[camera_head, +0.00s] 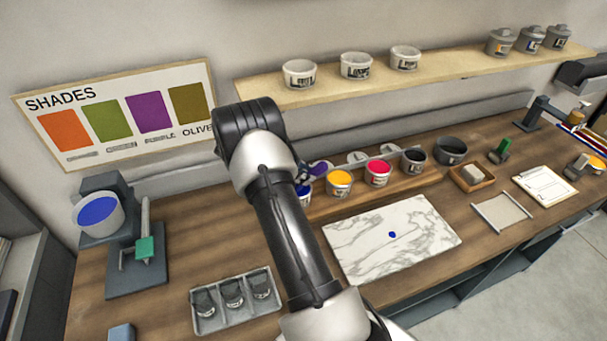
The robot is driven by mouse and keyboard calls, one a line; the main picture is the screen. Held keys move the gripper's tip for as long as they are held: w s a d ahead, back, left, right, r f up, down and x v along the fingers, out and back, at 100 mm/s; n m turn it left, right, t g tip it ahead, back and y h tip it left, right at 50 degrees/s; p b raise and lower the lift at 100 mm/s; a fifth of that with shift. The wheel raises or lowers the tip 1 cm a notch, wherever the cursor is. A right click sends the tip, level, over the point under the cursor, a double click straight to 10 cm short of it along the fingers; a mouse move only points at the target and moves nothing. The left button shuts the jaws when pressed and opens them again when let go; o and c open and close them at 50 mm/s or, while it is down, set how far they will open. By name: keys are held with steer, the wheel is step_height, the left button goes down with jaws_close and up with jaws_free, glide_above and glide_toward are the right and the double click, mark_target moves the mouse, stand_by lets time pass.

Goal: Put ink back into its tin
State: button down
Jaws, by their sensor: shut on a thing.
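A small blue ink dab (392,235) lies on the white marble slab (365,262). The blue ink tin (304,196) stands open at the left end of a row of tins and is partly covered by my arm. My gripper (312,171) is just above this tin, mostly hidden behind my arm. It is shut on a slim tool with a purple part (319,167). The tool's shape and tip are hard to make out.
Yellow (340,178), red (378,168) and dark (413,157) ink tins stand right of the blue tin. A grey tray (207,323) with jars is at the front left. A wall shelf (330,91) holding several tubs hangs above. A clipboard (545,184) lies at the right.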

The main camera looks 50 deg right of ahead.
step_height(320, 180, up, 8)
steer(key=p, duration=0.4)
steer(key=shift+r+p, duration=0.25)
steer(key=shift+p, duration=0.05)
steer(key=shift+s+a, duration=0.1)
